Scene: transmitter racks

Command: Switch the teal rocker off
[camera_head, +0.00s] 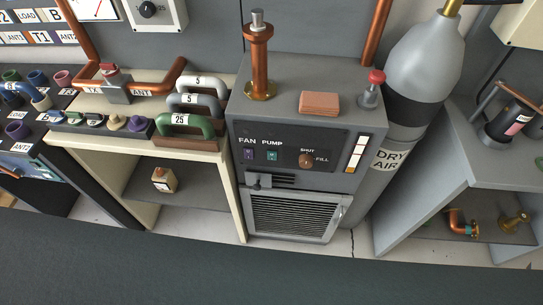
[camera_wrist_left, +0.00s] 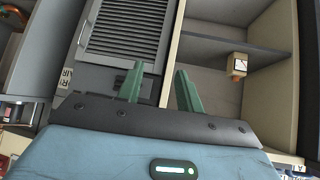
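The teal rocker (camera_head: 272,156) is a small switch under the PUMP label on the dark front panel (camera_head: 300,149) of the grey cabinet (camera_head: 237,110), in the head view. It is too small to tell which way it is tipped. A purple rocker (camera_head: 249,154) sits to its left under FAN. My left gripper (camera_wrist_left: 160,66) shows only in the wrist view, with its two green fingers apart and nothing between them. It faces the cabinet's lower grille and the open shelf bay. The teal rocker is not seen in that view. My right gripper is in neither view.
An orange-brown knob (camera_head: 305,160) marked SHUT and FILL is right of the rocker. Below is a louvred grille (camera_head: 290,215), also in the wrist view (camera_wrist_left: 128,28). A small box (camera_head: 163,180) stands on the left shelf. A DRY AIR cylinder (camera_head: 425,60) stands right. The front floor (camera_head: 200,270) is clear.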

